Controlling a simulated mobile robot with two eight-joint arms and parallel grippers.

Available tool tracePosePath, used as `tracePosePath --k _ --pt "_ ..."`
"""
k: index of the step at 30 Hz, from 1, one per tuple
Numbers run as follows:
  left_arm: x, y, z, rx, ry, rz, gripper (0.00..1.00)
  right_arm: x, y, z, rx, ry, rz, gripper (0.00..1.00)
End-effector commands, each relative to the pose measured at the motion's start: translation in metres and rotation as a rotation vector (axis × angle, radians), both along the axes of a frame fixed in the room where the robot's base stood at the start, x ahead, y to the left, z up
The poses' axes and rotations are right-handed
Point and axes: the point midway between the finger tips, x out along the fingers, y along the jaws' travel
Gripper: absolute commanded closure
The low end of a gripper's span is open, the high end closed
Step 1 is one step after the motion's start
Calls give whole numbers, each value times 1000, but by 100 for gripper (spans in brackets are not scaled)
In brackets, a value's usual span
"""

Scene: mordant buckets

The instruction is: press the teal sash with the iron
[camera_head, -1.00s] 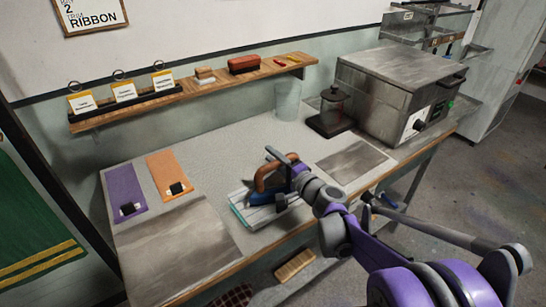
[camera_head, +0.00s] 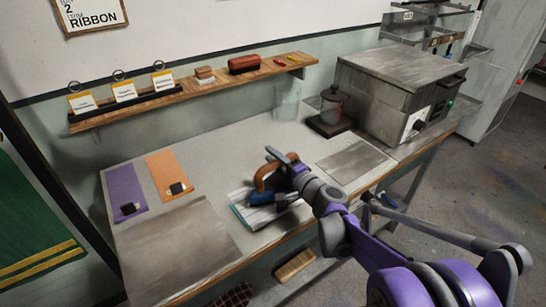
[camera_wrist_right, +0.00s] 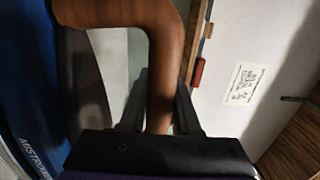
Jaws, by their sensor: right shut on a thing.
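The iron has a blue body (camera_head: 262,199) and a brown curved handle (camera_head: 265,176). It sits on or just above a pale, flat striped piece (camera_head: 245,216) near the table's front edge; I cannot tell if its sole touches. A thin teal strip (camera_head: 237,217) shows along the left edge of that piece, probably the teal sash; the rest is hidden. My right gripper (camera_head: 284,165) is shut on the iron's handle. In the right wrist view the brown handle (camera_wrist_right: 165,60) passes between the dark fingers, with the blue body (camera_wrist_right: 28,80) at left. My left gripper is out of view.
A purple cloth (camera_head: 123,190) and an orange cloth (camera_head: 167,174), each with a dark tag, lie at left. A grey sheet (camera_head: 180,250) covers the front left. A metal box (camera_head: 385,90) and dark-based jar (camera_head: 332,112) stand at back right. A wall shelf (camera_head: 215,85) runs behind.

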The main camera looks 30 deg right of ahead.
Motion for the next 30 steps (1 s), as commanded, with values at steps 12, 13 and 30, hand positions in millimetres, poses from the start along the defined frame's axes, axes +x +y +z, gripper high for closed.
tracePosePath --k 12,13,30 --pt "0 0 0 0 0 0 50 0 0 0 1 -1 0 100" --pt "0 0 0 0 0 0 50 0 0 0 1 -1 0 100" --pt "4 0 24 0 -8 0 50 0 0 28 2 -2 0 100"
